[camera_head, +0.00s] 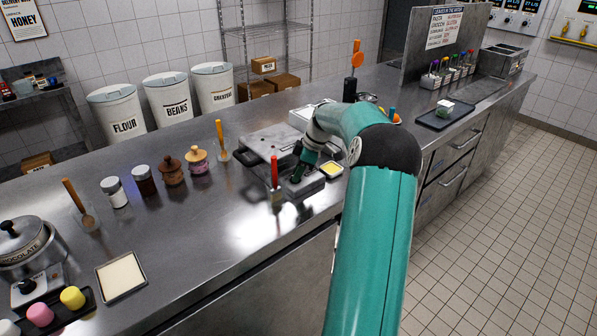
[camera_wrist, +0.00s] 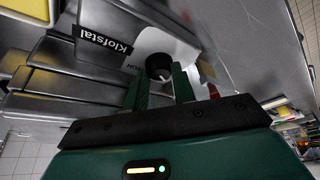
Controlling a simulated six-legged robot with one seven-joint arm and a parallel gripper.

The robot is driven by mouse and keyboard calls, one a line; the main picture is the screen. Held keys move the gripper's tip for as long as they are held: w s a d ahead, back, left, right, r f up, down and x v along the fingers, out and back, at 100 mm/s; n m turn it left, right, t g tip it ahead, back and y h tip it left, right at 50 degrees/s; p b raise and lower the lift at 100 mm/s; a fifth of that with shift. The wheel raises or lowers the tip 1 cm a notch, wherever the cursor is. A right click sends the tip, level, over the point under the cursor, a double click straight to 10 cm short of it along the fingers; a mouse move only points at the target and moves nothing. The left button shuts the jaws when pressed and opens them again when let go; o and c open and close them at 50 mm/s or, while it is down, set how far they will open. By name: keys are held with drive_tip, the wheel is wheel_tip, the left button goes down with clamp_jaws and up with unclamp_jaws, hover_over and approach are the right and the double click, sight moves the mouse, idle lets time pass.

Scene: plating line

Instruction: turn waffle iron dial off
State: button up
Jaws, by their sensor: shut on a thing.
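The waffle iron (camera_head: 262,142) is a grey metal appliance on the steel counter. Its front panel, with a black "Klofstal" label (camera_wrist: 103,40), shows in the wrist view. The dial (camera_wrist: 160,66) is a dark round knob on a pale plate of that panel. My gripper (camera_wrist: 160,80) is shut on the dial, with one green finger on each side of it. In the head view my gripper (camera_head: 299,172) is at the waffle iron's front, and the dial is hidden there. I cannot read the dial's setting.
A red-handled tool (camera_head: 274,172) stands in a clear container just left of my gripper. A small yellow-filled dish (camera_head: 332,169) is close on the right. Jars (camera_head: 145,180) line the counter further left.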

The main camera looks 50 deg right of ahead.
drive_tip(key=o, duration=1)
drive_tip(key=v, duration=1.3)
drive_tip(key=shift+s+d+r, duration=0.1)
drive_tip(key=shift+s+r, duration=0.05)
drive_tip(key=shift+r, duration=0.2)
